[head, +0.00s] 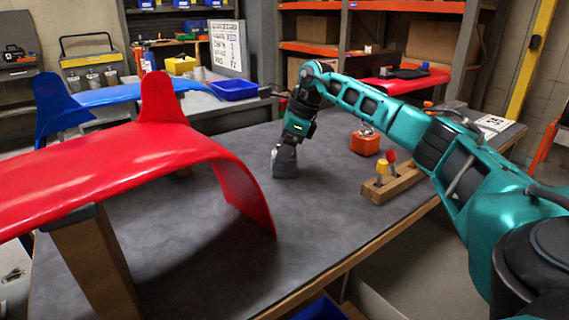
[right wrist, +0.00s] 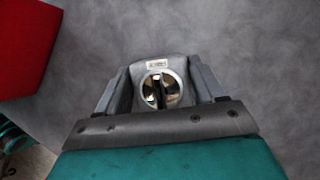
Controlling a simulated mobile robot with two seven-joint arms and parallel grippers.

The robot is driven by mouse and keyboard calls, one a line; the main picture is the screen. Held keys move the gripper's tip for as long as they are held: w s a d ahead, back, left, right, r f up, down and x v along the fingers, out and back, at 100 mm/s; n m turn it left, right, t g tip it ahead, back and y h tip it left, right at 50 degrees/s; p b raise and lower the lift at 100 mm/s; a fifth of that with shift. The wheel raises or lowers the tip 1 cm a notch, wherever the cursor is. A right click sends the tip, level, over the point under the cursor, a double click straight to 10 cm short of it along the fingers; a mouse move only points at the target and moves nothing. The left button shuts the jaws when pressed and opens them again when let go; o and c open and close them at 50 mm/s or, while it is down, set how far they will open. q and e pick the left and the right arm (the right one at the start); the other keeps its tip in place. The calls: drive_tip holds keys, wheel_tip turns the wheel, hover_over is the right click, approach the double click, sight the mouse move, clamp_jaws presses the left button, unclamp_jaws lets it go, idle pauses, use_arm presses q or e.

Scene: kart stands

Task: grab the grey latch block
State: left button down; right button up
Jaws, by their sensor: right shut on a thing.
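The grey latch block (head: 285,165) stands on the dark grey table top in the head view, right of the red curved panel. My right gripper (head: 281,150) reaches down onto it from above. In the right wrist view the block (right wrist: 160,65) sits between the two fingers of my right gripper (right wrist: 160,90), with a round shiny part and a small label on its face. The fingers are shut on its sides. I cannot tell whether the block is clear of the table. My left gripper is not in view.
A red curved panel (head: 165,140) arches over the table's left side. An orange block (head: 365,142) and a wooden holder (head: 393,184) with yellow and red-handled tools stand to the right. A blue bin (head: 234,90) is behind. The table top (head: 330,215) in front is bare.

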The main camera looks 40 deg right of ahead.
drive_tip(key=c, duration=0.3)
drive_tip(key=shift+r, duration=0.15)
